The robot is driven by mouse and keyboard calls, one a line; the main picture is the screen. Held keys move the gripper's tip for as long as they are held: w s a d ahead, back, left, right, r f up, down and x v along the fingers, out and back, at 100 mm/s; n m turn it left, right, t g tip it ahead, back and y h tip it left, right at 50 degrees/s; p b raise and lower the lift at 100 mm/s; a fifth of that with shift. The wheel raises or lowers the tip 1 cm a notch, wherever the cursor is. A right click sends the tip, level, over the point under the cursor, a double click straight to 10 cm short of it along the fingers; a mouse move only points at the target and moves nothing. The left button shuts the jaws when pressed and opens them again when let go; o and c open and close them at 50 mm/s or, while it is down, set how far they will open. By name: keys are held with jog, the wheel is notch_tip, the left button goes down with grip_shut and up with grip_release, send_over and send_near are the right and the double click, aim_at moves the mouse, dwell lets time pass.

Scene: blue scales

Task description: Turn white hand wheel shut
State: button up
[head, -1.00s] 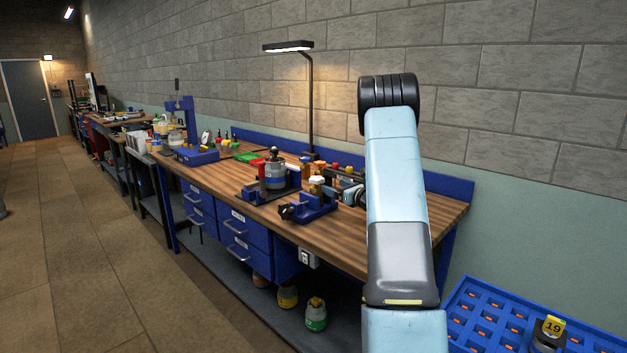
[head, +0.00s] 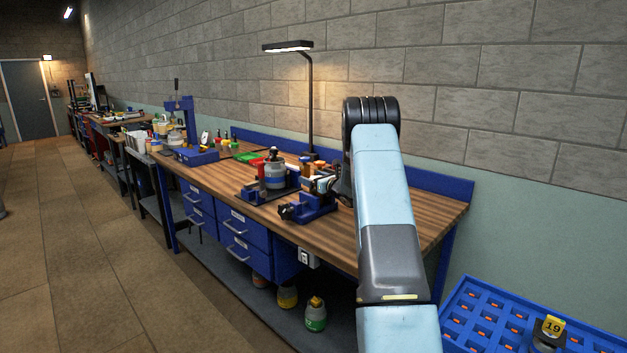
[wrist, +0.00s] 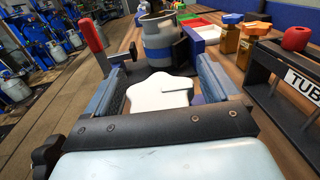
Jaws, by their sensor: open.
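The white hand wheel (wrist: 160,93) shows in the wrist view as a lobed knob between the two fingers of my gripper (wrist: 162,84). My gripper is open, with one finger on each side of the wheel. Whether either finger touches the wheel I cannot tell. In the head view my gripper (head: 322,184) is over the blue clamp fixture (head: 306,209) on the workbench. There the wheel is largely hidden by my gripper and cannot be made out clearly.
A grey canister with a blue band (wrist: 160,45) stands just beyond the wheel. The wooden bench top (head: 345,240) is clear at the front right.

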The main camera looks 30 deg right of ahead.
jog(key=shift+c, duration=0.2)
jog(key=c, duration=0.9)
jog(key=shift+c, duration=0.2)
